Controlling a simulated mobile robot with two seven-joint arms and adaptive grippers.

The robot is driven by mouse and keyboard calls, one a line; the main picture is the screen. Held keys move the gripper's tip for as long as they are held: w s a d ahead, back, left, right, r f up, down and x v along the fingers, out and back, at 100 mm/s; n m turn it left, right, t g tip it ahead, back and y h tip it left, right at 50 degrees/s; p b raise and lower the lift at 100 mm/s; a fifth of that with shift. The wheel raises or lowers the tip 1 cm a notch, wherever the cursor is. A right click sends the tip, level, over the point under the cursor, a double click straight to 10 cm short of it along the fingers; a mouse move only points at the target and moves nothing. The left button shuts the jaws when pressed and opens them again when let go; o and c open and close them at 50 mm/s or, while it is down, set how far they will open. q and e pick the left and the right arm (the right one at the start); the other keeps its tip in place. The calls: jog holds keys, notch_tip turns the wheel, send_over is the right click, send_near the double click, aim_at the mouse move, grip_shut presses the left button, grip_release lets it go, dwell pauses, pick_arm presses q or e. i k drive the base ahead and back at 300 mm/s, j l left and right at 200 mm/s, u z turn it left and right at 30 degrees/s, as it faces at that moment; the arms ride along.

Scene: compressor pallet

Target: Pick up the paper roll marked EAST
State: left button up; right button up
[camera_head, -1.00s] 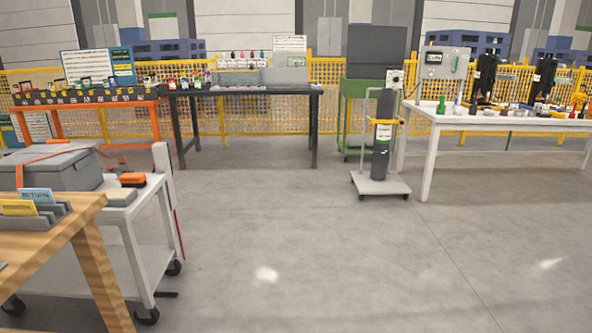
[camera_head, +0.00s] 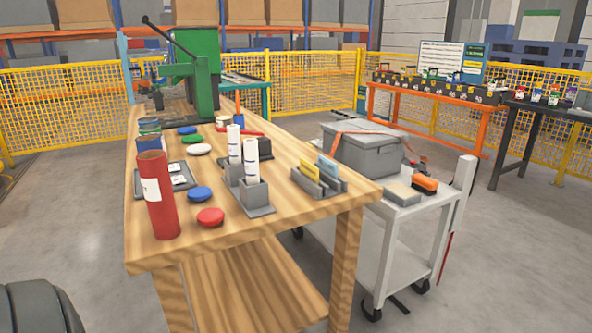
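Two white paper rolls stand upright side by side in grey holders on the wooden workbench (camera_head: 296,220). The left one (camera_head: 234,144) stands slightly farther back, and the right one (camera_head: 251,158) is nearer. Both carry dark marks too small to read, so I cannot tell which is marked EAST. Their lower ends are hidden in the grey holder (camera_head: 252,193). Neither of my grippers is in view.
A red cylinder (camera_head: 158,205) stands at the bench's near left, with coloured discs (camera_head: 210,217) beside it. A card rack (camera_head: 318,183) is right of the rolls. A green press (camera_head: 205,75) stands behind.

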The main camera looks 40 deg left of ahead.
aim_at(250, 146)
jog(key=i+l+u, duration=0.15)
jog(key=u, duration=0.25)
jog(key=l+u, duration=0.35)
jog(key=i+l+u, duration=0.1)
jog(key=l+u, duration=0.3)
